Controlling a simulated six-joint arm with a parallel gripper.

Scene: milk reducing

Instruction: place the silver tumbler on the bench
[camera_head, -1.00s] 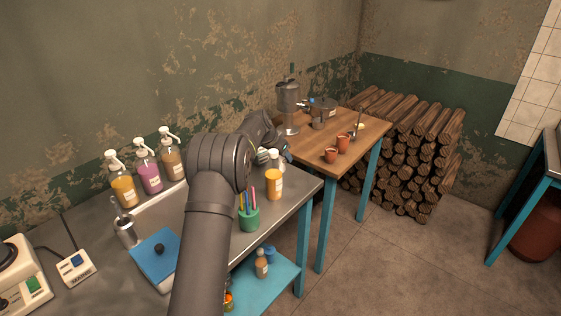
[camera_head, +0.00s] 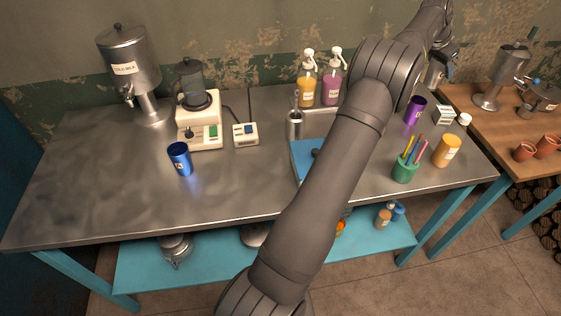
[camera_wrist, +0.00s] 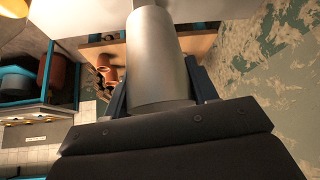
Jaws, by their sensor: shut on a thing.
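The silver tumbler (camera_wrist: 160,62) fills the middle of the wrist view as a smooth metal cylinder. My gripper (camera_wrist: 155,98) is shut on it, with one dark finger on each side. In the head view the tumbler (camera_head: 433,75) shows small and partly hidden below my gripper (camera_head: 442,58), near the back right, by the wall. I cannot tell whether its base touches a surface. The metal bench (camera_head: 90,175) spans the head view, with wide bare steel at the left and front.
A blue tumbler (camera_head: 180,158) stands on the bench's left half. A wooden table (camera_head: 490,130) adjoins at right.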

